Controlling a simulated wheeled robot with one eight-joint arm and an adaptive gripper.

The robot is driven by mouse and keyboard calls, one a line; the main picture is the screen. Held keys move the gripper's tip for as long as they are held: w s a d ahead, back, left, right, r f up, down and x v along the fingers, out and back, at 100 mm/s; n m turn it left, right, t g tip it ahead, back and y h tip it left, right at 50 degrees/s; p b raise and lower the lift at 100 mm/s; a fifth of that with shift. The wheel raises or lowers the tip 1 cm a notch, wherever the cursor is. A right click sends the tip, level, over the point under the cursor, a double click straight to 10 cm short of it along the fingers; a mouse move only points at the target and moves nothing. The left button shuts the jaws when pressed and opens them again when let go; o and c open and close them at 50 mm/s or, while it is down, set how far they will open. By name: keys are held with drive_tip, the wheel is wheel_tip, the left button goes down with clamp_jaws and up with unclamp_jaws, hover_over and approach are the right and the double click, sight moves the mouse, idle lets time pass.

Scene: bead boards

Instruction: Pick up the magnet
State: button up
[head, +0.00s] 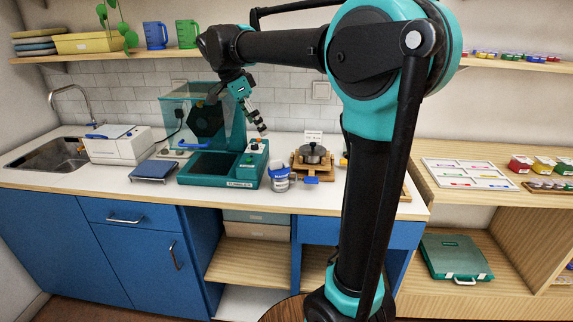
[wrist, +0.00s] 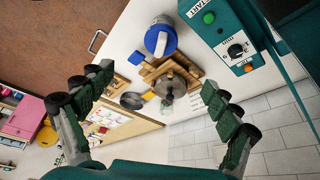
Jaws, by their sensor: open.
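I cannot make out for sure which thing is the magnet. A grey metal round piece with a knob on top (head: 312,154) sits on a wooden stand (head: 299,168) on the counter; it also shows in the wrist view (wrist: 178,85). A blue piece (head: 311,180) is at the stand's front. A cup with a blue lid (head: 280,177) stands just left of the stand. My gripper (head: 262,128) is open and empty, above the counter by the teal machine. In the wrist view its fingers (wrist: 163,80) are spread wide, with the stand and cup visible beyond them.
The teal machine (head: 222,181) with a clear hood and knob panel stands left of the cup, close to my gripper. A white box device (head: 116,146) and a sink (head: 44,153) are farther left. A wooden shelf with a white tray (head: 468,174) is at right.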

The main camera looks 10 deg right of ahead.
sight(278, 168)
drive_tip(key=x, duration=1.7)
drive_tip(key=shift+w+d+f, duration=0.1)
drive_tip(key=shift+c, duration=0.5)
drive_tip(key=c, duration=1.4)
drive_tip(key=shift+c, duration=0.2)
